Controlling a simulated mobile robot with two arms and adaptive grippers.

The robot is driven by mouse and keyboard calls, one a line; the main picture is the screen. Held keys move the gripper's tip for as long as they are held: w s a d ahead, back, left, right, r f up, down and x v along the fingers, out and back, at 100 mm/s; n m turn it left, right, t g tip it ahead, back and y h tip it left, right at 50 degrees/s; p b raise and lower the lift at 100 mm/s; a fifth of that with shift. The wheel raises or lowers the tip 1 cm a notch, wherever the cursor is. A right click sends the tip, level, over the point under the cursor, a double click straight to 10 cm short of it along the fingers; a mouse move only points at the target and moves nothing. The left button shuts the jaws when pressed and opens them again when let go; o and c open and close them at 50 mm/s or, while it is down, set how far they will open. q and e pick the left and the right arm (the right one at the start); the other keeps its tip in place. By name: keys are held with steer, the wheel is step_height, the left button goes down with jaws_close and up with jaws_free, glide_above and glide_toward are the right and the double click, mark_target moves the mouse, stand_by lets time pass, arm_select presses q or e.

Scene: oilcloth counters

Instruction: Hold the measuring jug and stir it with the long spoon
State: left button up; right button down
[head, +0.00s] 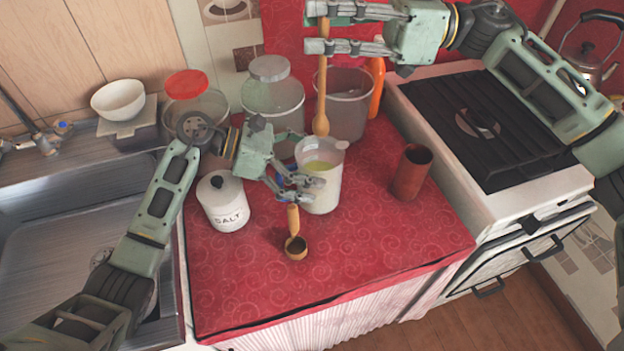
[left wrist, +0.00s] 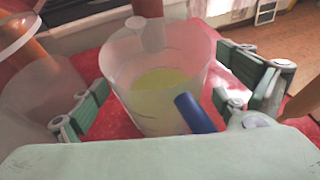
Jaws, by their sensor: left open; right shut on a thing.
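The measuring jug (head: 325,190) is clear, stands upright on the red cloth and holds pale yellow-green liquid. My left gripper (head: 297,183) is at its near left side, open. In the left wrist view the jug (left wrist: 150,85) shows between the parted fingers, with its blue handle (left wrist: 195,113) towards the palm. I cannot tell whether a finger touches it. My right gripper (head: 347,30) is shut on the upper handle of the long wooden spoon (head: 322,75). The spoon hangs upright, bowl down, and in the head view its bowl shows just above the jug's far rim.
Behind are glass jars (head: 272,105), a clear pail (head: 349,105) and an orange bottle (head: 377,85). A brown cup (head: 411,172) stands right. The front right cloth is clear.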

arm_select(q)
steer(key=shift+a, duration=0.1)
steer(key=v, duration=1.2)
